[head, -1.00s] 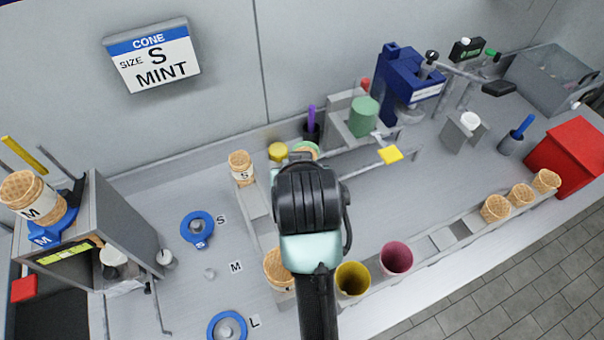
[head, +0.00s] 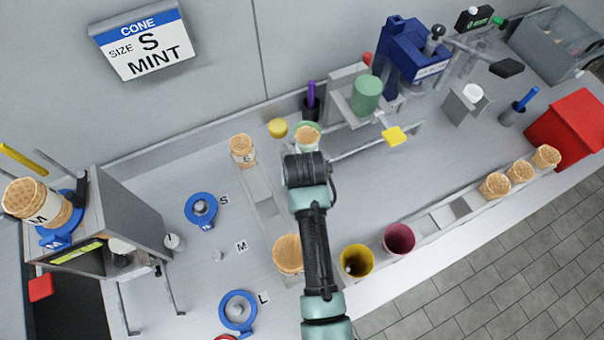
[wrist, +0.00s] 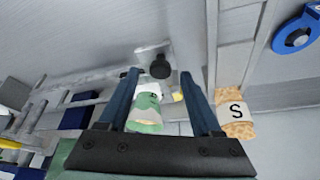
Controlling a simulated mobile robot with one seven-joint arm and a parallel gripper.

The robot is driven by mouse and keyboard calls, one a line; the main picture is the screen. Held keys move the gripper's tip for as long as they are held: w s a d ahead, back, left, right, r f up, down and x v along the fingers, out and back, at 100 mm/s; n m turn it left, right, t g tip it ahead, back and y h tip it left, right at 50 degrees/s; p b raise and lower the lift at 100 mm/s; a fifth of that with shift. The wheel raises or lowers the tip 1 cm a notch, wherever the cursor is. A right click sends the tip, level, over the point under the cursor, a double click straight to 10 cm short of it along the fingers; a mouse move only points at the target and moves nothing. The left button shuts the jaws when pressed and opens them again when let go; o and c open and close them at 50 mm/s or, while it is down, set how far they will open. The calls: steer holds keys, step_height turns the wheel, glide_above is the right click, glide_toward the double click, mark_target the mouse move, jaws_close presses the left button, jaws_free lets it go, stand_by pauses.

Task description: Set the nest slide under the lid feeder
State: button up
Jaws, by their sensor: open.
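The nest slide appears as a green round holder (head: 306,128) with a waffle cone (head: 308,138) in it, at the left end of a grey rail. The lid feeder appears to be the grey frame holding a green cylinder (head: 367,94), farther right along that rail. The slide is left of the feeder, not under it. My gripper (wrist: 158,78) is open. A light green and white piece (wrist: 146,116) shows between its fingers in the wrist view, with a dark round knob (wrist: 160,68) near the tips. I cannot tell whether the fingers touch anything. In the head view my arm hides the fingertips.
A yellow paddle (head: 395,136) juts out in front of the feeder. A purple-handled tool in a dark cup (head: 311,102) stands behind the slide. An S cone (head: 242,150) stands to the left. Yellow (head: 356,261) and maroon (head: 399,239) cups stand at the front.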

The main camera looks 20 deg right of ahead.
steer(key=shift+w+d+f, duration=0.1)
steer(key=shift+w+f, duration=0.2)
steer(key=shift+f, duration=0.35)
jaws_close()
stand_by(1.1)
